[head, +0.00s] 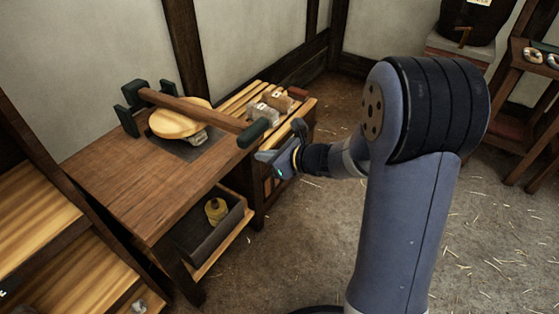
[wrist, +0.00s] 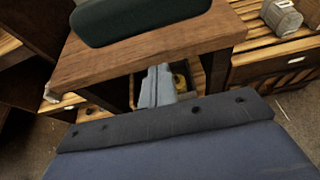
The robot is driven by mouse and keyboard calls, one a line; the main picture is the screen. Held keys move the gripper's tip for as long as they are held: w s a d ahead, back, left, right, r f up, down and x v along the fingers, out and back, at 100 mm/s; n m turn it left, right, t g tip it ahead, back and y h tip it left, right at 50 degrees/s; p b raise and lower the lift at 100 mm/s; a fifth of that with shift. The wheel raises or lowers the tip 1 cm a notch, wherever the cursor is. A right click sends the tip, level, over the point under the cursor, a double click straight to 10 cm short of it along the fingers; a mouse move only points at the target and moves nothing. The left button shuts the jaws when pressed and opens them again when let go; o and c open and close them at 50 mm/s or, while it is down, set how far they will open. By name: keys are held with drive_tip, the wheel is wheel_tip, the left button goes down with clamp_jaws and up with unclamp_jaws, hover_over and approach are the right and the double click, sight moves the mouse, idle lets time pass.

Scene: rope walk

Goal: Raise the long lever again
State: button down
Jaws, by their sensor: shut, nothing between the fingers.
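The long lever (head: 195,104) is a brown wooden beam over the bench, running from a dark bracket (head: 130,106) to a dark green handle (head: 252,133) at the bench's front edge. It lies low across a round pale wooden disc (head: 172,124). The handle also shows large at the top of the wrist view (wrist: 135,18). My gripper (head: 268,160) is shut and empty, just right of and a little below the handle in the head view. In the wrist view its fingers (wrist: 157,86) are together, apart from the handle.
An open drawer (head: 225,240) under the bench (head: 120,180) holds a yellow container (head: 215,210). Grey canisters (head: 262,112) stand on slats behind the handle. Wooden steps (head: 40,220) are at left, a rack (head: 535,90) at right. Straw-strewn floor (head: 300,235) is clear.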

drive_tip(key=shift+r, duration=1.85)
drive_tip(key=shift+p, duration=0.3)
